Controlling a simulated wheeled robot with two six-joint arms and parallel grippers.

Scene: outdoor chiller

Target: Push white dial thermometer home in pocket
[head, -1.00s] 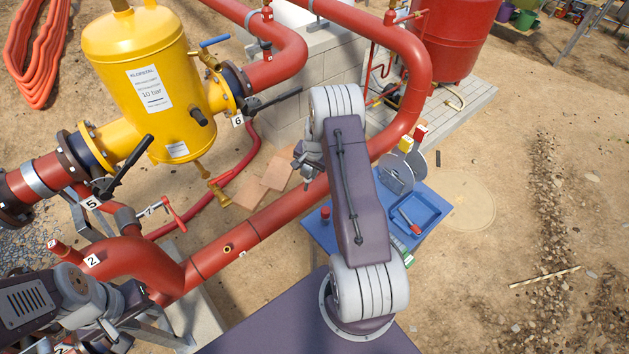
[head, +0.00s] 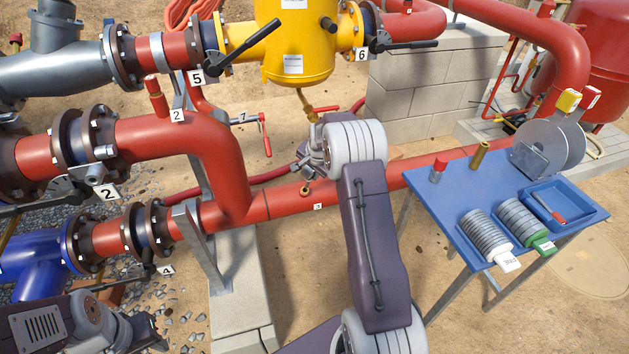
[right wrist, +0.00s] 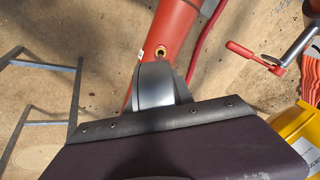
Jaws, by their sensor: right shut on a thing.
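The red pipe (head: 270,203) runs across the middle, with a small brass pocket (head: 305,189) on its top near label 3. The pocket's open brass ring also shows in the right wrist view (right wrist: 160,52). My right gripper (head: 308,172) is close to this pocket, partly hidden behind my forearm. It is shut on a grey, round-edged body (right wrist: 153,88), which fits the thermometer's dial seen from behind or the side. Its white face and stem are hidden. The body appears just short of the ring in the wrist view; the gap is unclear. My left gripper (head: 150,338) is at the lower left, away from the pipe.
A blue table (head: 440,215) at the right carries ridged grey items, a blue tray (head: 590,213), grey discs (head: 560,143) and a brass cylinder (head: 480,155). The yellow vessel (head: 293,45) and valve levers stand behind the pipe. A red-handled valve (head: 265,135) is near my right gripper.

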